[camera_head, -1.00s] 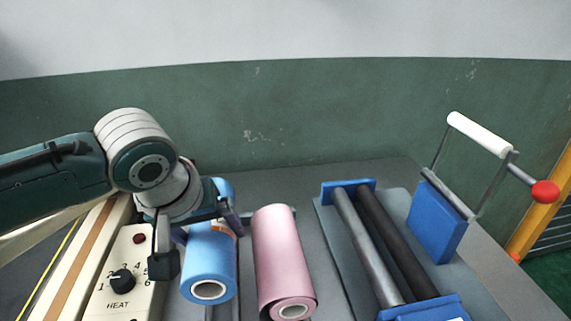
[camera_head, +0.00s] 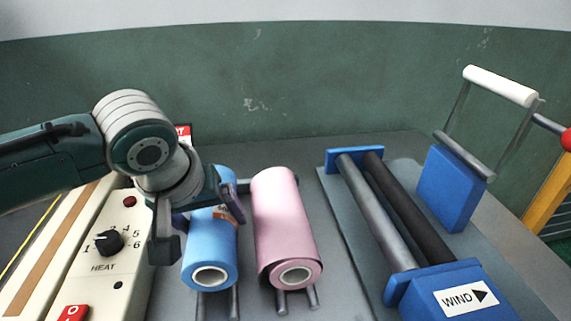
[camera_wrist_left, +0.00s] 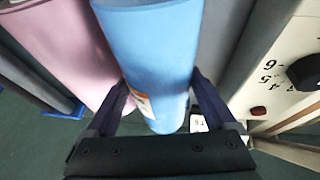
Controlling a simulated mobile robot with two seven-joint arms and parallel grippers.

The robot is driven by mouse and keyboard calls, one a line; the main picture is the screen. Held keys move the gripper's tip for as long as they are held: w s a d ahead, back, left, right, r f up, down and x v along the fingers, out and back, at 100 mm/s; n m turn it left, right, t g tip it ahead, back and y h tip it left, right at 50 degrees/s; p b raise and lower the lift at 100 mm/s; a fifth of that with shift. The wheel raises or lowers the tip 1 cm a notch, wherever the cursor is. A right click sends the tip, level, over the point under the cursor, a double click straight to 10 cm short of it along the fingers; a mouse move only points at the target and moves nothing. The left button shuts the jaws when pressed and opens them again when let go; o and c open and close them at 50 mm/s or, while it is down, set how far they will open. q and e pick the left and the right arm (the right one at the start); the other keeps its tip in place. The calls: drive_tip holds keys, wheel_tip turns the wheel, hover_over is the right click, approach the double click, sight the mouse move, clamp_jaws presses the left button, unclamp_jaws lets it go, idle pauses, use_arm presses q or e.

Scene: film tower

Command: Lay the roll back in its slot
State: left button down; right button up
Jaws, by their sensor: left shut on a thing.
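The blue roll (camera_head: 210,245) lies lengthwise on the left, its open white core end facing me. My left gripper (camera_head: 198,218) is shut on it around its middle, one finger on each side. The left wrist view shows the blue roll (camera_wrist_left: 155,50) between the two fingers, with a label partly hidden by one finger. Two grey rails (camera_head: 218,303) show below the roll's near end. I cannot tell whether the roll rests on them. My right gripper is not in view.
A pink roll (camera_head: 285,225) lies on its own rails close on the right. The cream heat panel (camera_head: 125,245) with a black knob (camera_head: 109,242) is close on the left. A blue-ended winder (camera_head: 455,290) with two rollers and a crank frame (camera_head: 500,85) stand further right.

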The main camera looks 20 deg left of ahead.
use_arm(q)
drive_tip(key=shift+w+r+p, duration=0.1)
drive_tip(key=shift+r+p, duration=0.05)
drive_tip(key=shift+p, duration=0.35)
idle(0.9)
drive_tip(key=shift+f+b, duration=0.6)
drive_tip(key=shift+f, duration=0.7)
idle(0.8)
unclamp_jaws()
drive_tip(key=p+v, duration=0.3)
drive_tip(key=v, duration=0.6)
drive_tip(key=shift+a, duration=0.1)
drive_tip(key=shift+s+r, duration=0.2)
drive_tip(key=shift+r, duration=0.3)
